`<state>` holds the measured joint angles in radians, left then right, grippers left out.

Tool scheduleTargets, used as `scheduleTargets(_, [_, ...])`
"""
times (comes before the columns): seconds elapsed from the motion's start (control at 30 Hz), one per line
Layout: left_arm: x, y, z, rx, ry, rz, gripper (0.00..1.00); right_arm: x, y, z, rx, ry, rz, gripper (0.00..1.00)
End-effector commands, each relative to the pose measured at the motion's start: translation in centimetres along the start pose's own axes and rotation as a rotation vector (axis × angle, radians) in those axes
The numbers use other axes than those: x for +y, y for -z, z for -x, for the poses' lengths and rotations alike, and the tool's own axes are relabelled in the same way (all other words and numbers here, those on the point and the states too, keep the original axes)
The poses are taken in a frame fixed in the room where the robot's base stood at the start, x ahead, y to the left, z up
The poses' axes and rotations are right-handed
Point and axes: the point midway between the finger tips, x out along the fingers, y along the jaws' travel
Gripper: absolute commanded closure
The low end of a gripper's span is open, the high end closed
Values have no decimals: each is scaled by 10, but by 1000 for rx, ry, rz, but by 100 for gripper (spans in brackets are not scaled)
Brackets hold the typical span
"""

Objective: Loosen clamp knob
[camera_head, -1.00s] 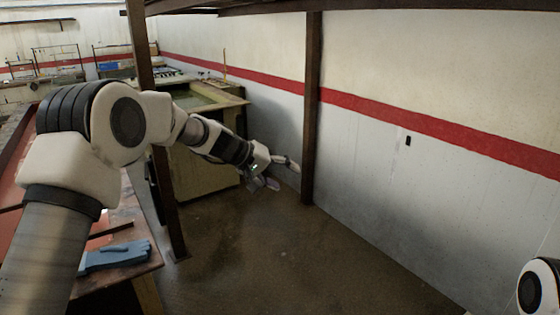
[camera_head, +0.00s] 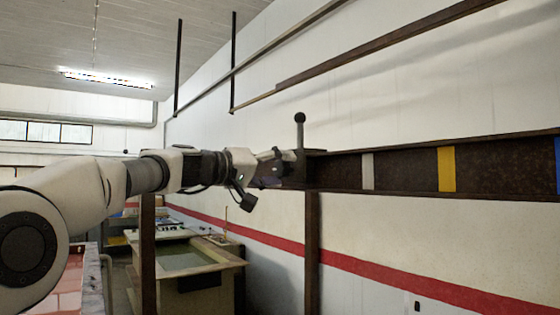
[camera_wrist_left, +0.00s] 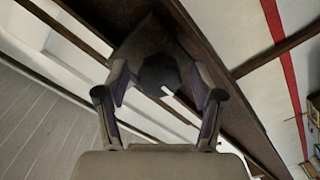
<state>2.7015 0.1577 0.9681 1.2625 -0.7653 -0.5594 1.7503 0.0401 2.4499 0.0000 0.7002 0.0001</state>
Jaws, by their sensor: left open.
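The dark clamp (camera_head: 294,170) sits at the left end of a brown steel rail in the head view. A lever with a round ball top (camera_head: 300,132) stands upright on it. My left gripper (camera_head: 272,168) is at the clamp's left side. In the left wrist view, the dark, many-sided clamp knob (camera_wrist_left: 158,72) with a short white mark lies between the spread fingers of my left gripper (camera_wrist_left: 160,88). The fingers are open around it, and a gap seems to show on both sides. The knob is hidden by my gripper in the head view. My right gripper is not in view.
The rail (camera_head: 408,170) runs right along the white wall, with a pale band (camera_head: 367,171), a yellow band (camera_head: 446,169) and a blue piece at the right edge. A brown post (camera_head: 312,250) stands below the clamp. A workbench (camera_head: 190,262) stands lower left.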

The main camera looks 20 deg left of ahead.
Motion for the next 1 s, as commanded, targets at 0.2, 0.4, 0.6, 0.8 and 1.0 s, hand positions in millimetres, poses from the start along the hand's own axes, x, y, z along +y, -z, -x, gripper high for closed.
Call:
scheduleTargets(0.2, [-1, -1, -4, 0, 0, 0, 33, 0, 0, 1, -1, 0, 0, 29])
scheduleTargets(0.4, [-1, -1, -4, 0, 0, 0, 86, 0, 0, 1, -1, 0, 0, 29])
scheduleTargets(0.6, [-2, -1, -4, -1, 1, -1, 93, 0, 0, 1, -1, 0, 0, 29])
scheduleTargets(0.8, [-3, -3, -4, -1, 1, -31, 93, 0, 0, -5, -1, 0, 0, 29])
scheduleTargets(1.0, [-4, -4, -4, -1, 0, -122, 93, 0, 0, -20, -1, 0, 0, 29])
